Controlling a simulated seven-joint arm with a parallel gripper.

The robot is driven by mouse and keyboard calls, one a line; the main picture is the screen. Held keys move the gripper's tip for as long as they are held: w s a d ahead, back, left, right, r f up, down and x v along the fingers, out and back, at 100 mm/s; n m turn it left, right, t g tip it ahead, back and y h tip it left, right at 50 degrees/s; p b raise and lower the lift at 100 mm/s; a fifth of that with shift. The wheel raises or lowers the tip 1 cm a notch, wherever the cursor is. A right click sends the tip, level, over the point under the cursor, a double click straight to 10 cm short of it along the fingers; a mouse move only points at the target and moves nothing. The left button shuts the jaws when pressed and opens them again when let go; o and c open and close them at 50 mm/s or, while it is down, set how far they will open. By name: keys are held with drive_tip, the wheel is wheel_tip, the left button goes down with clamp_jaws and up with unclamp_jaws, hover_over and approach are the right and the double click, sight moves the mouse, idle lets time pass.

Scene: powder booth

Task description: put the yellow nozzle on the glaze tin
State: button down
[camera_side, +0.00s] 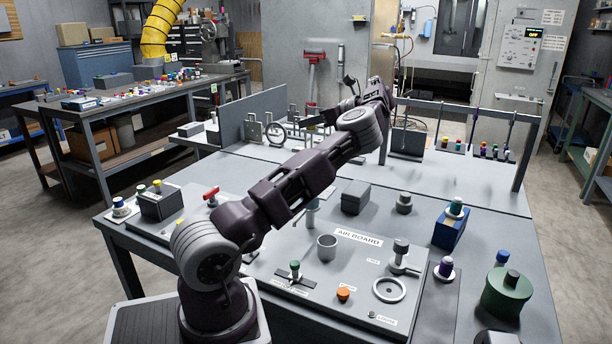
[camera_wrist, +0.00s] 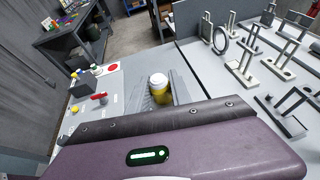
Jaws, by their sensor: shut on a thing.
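A yellow nozzle with a white top (camera_wrist: 158,88) is in my gripper (camera_wrist: 160,92) in the wrist view. The jaws are shut on it from both sides, and it is above the bench surface. In the side view my gripper is at the far end of the arm, over the back of the bench, and the nozzle cannot be made out there. A dark green round tin (camera_side: 504,294) with a dark knob on top stands at the bench's right front. No label shows on it, so I cannot tell if it is the glaze tin. My gripper is far from it.
The air board (camera_side: 325,262) with fittings and a grey cup (camera_side: 326,247) fills the bench front. Upright posts and a back rack (camera_side: 440,105) stand behind.

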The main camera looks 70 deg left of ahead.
drive_tip(key=shift+x, duration=1.15)
drive_tip(key=f, duration=1.4)
drive_tip(key=shift+w, duration=0.25)
drive_tip(key=c, duration=1.2)
unclamp_jaws()
drive_tip(key=shift+f, duration=0.1)
drive_tip(key=shift+o, duration=0.2)
